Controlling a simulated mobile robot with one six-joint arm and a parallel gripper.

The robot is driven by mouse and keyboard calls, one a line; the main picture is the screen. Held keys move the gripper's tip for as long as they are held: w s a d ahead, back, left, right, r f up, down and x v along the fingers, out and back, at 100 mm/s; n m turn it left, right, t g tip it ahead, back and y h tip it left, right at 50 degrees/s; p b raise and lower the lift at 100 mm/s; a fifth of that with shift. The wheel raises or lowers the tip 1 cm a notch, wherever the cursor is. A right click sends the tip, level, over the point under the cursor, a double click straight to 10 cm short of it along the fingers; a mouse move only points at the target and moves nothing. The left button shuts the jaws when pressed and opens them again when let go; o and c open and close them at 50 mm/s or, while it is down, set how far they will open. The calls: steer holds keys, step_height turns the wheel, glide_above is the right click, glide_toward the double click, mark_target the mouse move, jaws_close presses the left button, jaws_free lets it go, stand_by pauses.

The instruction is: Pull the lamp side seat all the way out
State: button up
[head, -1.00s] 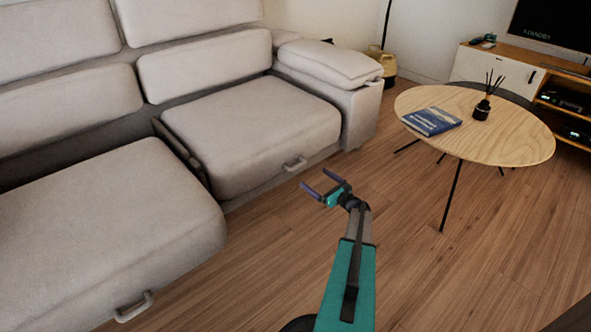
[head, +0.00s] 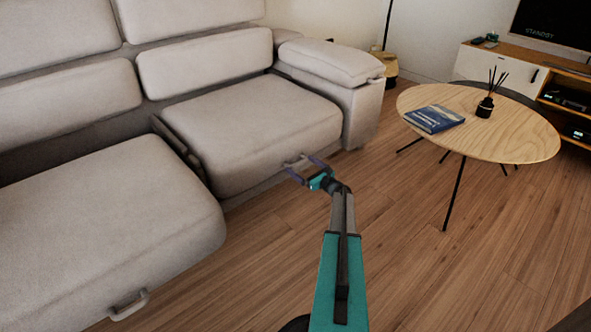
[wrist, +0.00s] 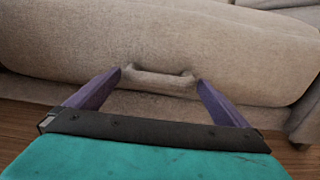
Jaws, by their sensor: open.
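The lamp side seat (head: 250,125) is the right-hand light grey sofa seat, set further back than the left seat. Its handle (wrist: 160,78) is a short bar on the front face, centred between my fingers in the wrist view. In the head view my gripper (head: 304,171) is at this handle and partly covers it. In the wrist view my gripper (wrist: 160,88) is open, with its purple fingertips on either side of the handle. I cannot tell whether they touch the seat front.
The left seat (head: 110,225) sticks out further, with its own handle (head: 129,305). A round wooden table (head: 520,135) with a book (head: 434,119) and a reed diffuser (head: 485,107) stands at right. The floor (head: 430,270) between sofa and table is clear.

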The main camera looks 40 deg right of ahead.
steer(key=shift+w+d, duration=0.1)
steer(key=shift+w, duration=1.1)
